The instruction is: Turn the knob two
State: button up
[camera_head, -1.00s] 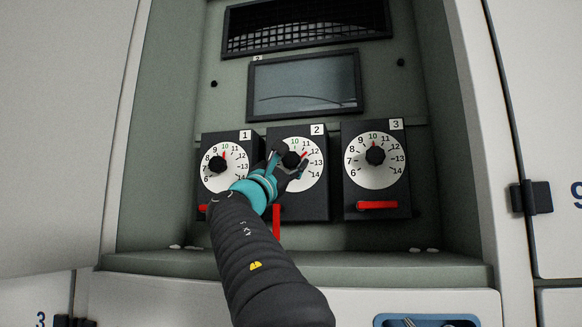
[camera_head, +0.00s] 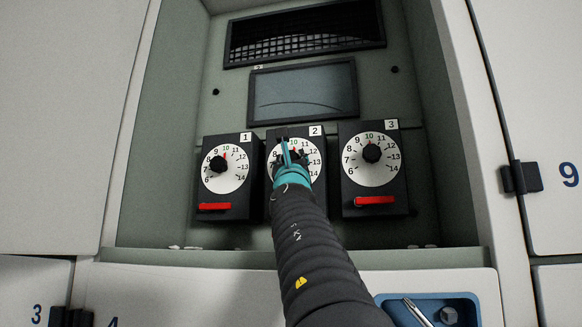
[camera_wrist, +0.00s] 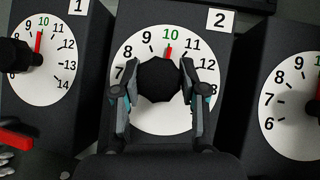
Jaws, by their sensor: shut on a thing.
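Knob two (camera_wrist: 159,80) is a black round knob on the white dial (camera_wrist: 150,121) of the middle box, labelled 2. My gripper (camera_wrist: 160,88) is shut on it, one finger on each side. The red mark above the knob points at the green 10. In the head view my gripper (camera_head: 290,155) covers much of the dial, and the arm hides the lower part of box 2, including its red lever.
Knob one (camera_head: 218,164) and knob three (camera_head: 372,153) sit on matching boxes close on either side. Each box has a horizontal red lever, one on box 1 (camera_head: 214,206) and one on box 3 (camera_head: 374,200). A dark screen (camera_head: 305,90) is above. A blue tray (camera_head: 467,303) is at lower right.

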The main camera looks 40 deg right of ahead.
jog(key=shift+n+t+y, duration=0.3)
jog(key=shift+n+y, duration=0.3)
jog(key=shift+y, duration=0.1)
jog(key=o, duration=1.1)
jog(key=shift+o, duration=0.2)
jog(key=v, duration=1.2)
